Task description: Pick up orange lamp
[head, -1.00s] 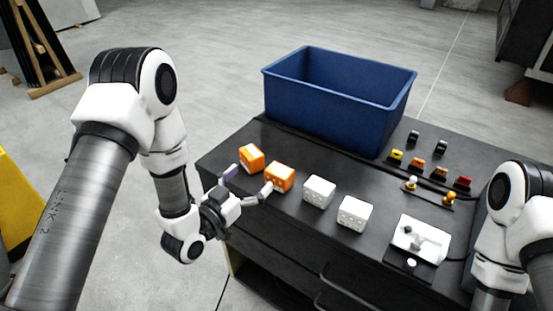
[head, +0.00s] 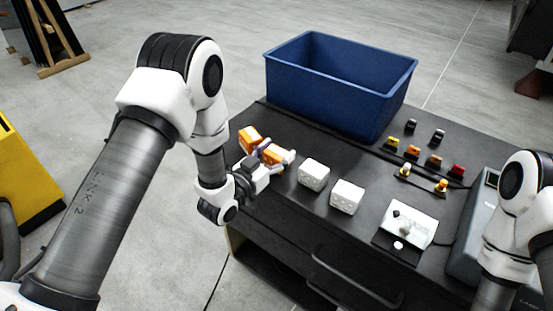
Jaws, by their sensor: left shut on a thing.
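Two orange block-shaped lamps are at the left end of the black bench top. My left gripper (head: 274,157) is shut on the right-hand orange lamp (head: 270,151), with a finger on either side; the gripper hides part of it. I cannot tell whether this lamp is clear of the bench. The other orange lamp (head: 248,137) sits just behind and left of it, close to the gripper. My right arm comes in at the right edge, but its gripper is out of view.
Two white blocks (head: 314,175) (head: 347,196) stand right of the gripper. A blue bin (head: 335,88) stands at the back. Several small coloured parts (head: 435,160) are at the right, behind a white switch unit (head: 407,222). A grey box (head: 470,240) is beside my right arm.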

